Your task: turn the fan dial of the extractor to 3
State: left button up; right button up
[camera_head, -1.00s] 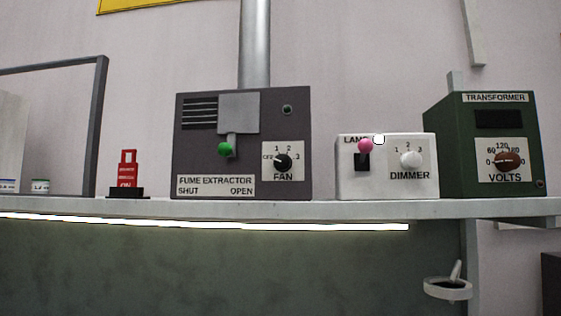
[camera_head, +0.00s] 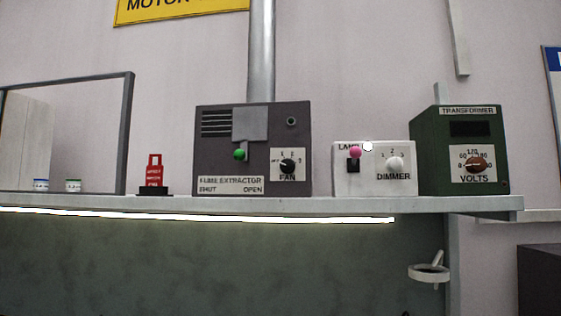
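The fume extractor (camera_head: 225,150) is a dark grey box on the shelf, with a pipe rising behind it. Its fan dial (camera_head: 287,166) is a black knob on a white plate at the box's lower right, marked OFF, 1, 2, 3. A small light mark shows on the knob's left side, toward OFF. A green-knobbed lever (camera_head: 239,154) sits left of the dial, above a label reading SHUT and OPEN. Neither of my grippers is in view.
A white lamp dimmer box (camera_head: 345,186) with a pink-knobbed switch and white dial stands right of the extractor. A green transformer (camera_head: 430,150) stands farther right. A red tagged block (camera_head: 154,171) is left. The shelf edge (camera_head: 300,205) runs below them.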

aim_at(286, 166)
jog(key=u, duration=1)
jog(key=i, duration=0.5)
jog(key=z, duration=0.05)
